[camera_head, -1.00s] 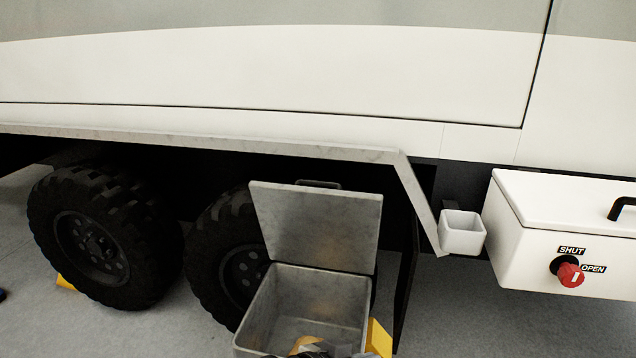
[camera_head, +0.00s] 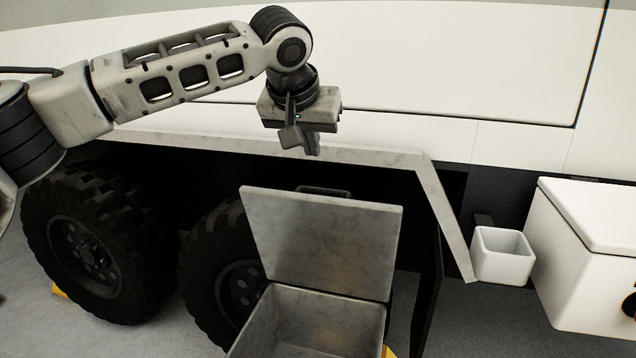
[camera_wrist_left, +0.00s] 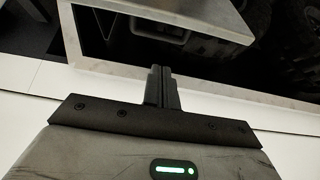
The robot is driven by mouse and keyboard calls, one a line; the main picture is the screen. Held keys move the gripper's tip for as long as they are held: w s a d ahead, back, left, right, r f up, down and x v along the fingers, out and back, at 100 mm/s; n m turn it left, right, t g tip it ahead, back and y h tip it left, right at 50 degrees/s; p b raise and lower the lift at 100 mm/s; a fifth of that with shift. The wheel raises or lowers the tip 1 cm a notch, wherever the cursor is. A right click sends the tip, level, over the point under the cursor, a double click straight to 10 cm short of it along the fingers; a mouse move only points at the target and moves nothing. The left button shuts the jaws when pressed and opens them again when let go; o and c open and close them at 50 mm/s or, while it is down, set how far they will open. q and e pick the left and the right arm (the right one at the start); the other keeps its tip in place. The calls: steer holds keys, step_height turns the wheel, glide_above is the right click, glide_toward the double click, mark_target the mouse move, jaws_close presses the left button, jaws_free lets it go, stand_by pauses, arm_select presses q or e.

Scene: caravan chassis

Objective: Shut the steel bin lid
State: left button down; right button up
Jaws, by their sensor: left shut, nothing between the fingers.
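The steel bin (camera_head: 310,325) stands on the floor at the bottom middle of the head view, its front cut off by the picture edge. Its lid (camera_head: 322,245) is open and stands up at the bin's back side, leaning a little, with a dark handle (camera_head: 324,191) at its top edge. My left gripper (camera_head: 300,145) is shut and empty, pointing down, above and slightly left of the lid's top edge and apart from it. In the left wrist view the shut fingers (camera_wrist_left: 162,88) show with the lid (camera_wrist_left: 195,20) beyond them. My right gripper is not in view.
The white caravan side (camera_head: 440,85) and its grey skirt rail (camera_head: 370,157) run behind the lid. Two dark wheels (camera_head: 95,245) stand left of the bin. A small white cup (camera_head: 503,257) and a white box (camera_head: 590,260) are at the right.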

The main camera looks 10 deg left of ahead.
mark_target(312, 195)
arm_select(q)
steer(key=x, duration=0.9)
steer(key=shift+w+a, duration=0.25)
steer(key=shift+w, duration=0.1)
steer(key=shift+s+f+b, duration=0.15)
steer(key=shift+s+f, duration=0.1)
steer(key=shift+s, duration=0.7)
steer(key=shift+s+f+b, duration=0.15)
steer(key=shift+s+f, duration=0.1)
steer(key=shift+s, duration=0.75)
